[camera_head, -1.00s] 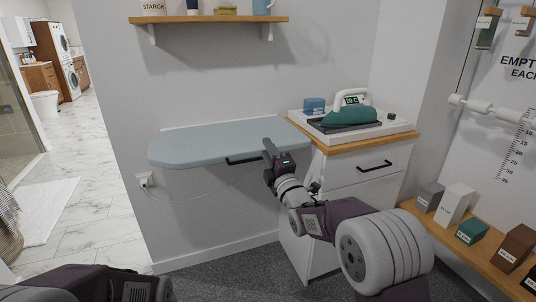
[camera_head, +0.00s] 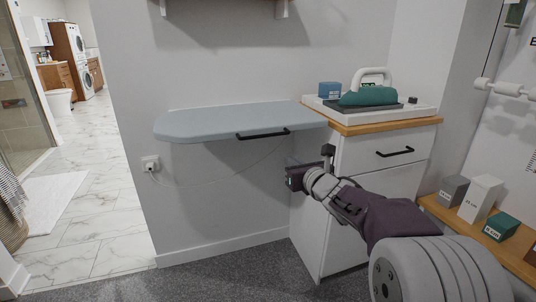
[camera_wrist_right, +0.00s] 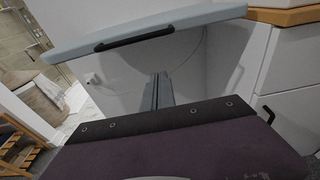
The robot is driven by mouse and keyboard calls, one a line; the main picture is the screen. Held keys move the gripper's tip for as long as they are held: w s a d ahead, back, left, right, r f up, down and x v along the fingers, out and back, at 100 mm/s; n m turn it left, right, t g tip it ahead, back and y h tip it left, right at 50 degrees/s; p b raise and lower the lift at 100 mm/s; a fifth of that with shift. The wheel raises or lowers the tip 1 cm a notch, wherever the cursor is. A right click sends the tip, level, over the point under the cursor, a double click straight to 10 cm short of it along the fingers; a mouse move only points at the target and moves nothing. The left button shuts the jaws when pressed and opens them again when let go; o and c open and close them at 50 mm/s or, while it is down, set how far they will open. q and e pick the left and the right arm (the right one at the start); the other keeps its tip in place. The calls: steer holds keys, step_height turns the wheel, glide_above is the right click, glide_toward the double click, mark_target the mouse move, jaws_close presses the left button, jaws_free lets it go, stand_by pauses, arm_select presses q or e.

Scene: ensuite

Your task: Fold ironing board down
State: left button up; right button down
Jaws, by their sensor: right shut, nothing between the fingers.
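The ironing board (camera_head: 220,121) is a pale blue-grey panel standing out level from the wall, with a black bar handle (camera_head: 263,134) on its front edge. My right gripper (camera_head: 289,178) is shut and empty, below the board and near the white cabinet's left side, apart from the handle. In the right wrist view the board (camera_wrist_right: 150,32) and its handle (camera_wrist_right: 134,39) lie above and beyond the shut fingers (camera_wrist_right: 158,78). My left gripper is not in view.
A white cabinet (camera_head: 375,185) with a wooden top stands right of the board, bearing a teal iron (camera_head: 368,96) on a tray. A cord runs from a wall outlet (camera_head: 150,163) under the board. Boxes (camera_head: 483,192) sit on a low shelf at right.

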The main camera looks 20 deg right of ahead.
steer(key=w+r+p, duration=0.2)
steer(key=w, duration=0.7)
steer(key=shift+r, duration=0.3)
steer(key=shift+w+a, duration=0.1)
step_height(320, 180, up, 12)
steer(key=w+g+p, duration=0.1)
steer(key=g+p, duration=0.2)
steer(key=p, duration=2.4)
steer(key=shift+g, duration=0.3)
